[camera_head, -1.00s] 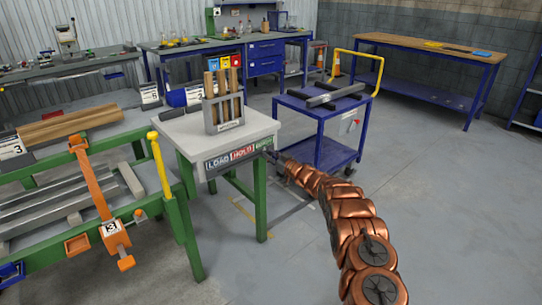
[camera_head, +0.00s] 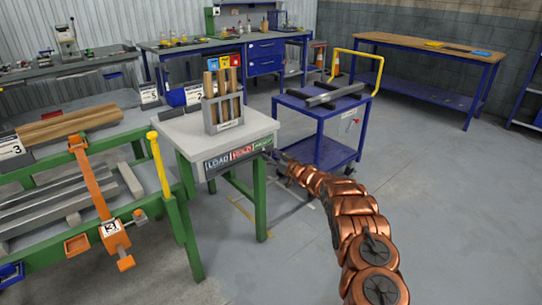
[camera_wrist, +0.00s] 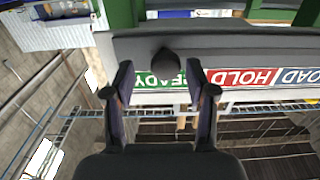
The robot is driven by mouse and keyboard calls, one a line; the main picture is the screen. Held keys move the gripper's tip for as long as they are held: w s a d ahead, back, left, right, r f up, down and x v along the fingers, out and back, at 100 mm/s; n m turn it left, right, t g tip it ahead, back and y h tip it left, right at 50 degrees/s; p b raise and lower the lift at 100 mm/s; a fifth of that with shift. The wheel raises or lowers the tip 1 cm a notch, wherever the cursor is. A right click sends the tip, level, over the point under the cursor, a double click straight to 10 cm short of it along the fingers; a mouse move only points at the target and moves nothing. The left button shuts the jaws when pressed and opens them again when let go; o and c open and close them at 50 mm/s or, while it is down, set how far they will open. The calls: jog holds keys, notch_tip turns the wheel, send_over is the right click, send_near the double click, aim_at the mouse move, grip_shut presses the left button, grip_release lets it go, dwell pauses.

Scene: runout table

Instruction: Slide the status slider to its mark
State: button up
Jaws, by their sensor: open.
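The status board (camera_head: 238,157) is on the front edge of the small grey-topped table, with LOAD, HOLD and READY fields from left to right. It appears upside down in the wrist view (camera_wrist: 240,78), with green READY nearest my gripper. The slider's dark round knob (camera_wrist: 166,62) stands in front of the READY field and hides some of its letters. My gripper (camera_wrist: 162,82) is open, with one finger on each side of the knob and visible gaps between. In the head view my gripper (camera_head: 271,155) is at the right end of the board, too small to read.
A grey holder with wooden pieces (camera_head: 223,108) stands on the small table (camera_head: 183,130). A blue cart (camera_head: 320,120) stands close behind my arm. A green rack with an orange clamp (camera_head: 95,190) is at left. The floor at right is clear.

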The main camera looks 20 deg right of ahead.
jog(key=v, duration=1.1)
jog(key=shift+r, duration=0.1)
dwell(0.4)
dwell(0.3)
notch_tip(320, 180, up, 7)
jog(key=s+d+m+g+h, duration=0.1)
jog(key=s+m+g+h, duration=0.15)
jog(key=h, duration=0.45)
jog(key=s+a+r+m+g+h, duration=0.25)
jog(key=s+g, duration=0.35)
jog(key=s, duration=0.5)
jog(key=s+a+r+g+y, duration=0.1)
jog(key=s+a+g, duration=0.5)
jog(key=s, duration=1)
jog(key=s+a+n+g+y, duration=0.1)
jog(key=s+a, duration=0.9)
jog(key=s, duration=0.6)
jog(key=s+a+r+g+y, duration=0.15)
jog(key=s+a+g, duration=0.45)
jog(key=s, duration=1)
notch_tip(320, 180, up, 12)
jog(key=a+t+p, duration=0.2)
jog(key=p, duration=1)
jog(key=shift+r, duration=0.25)
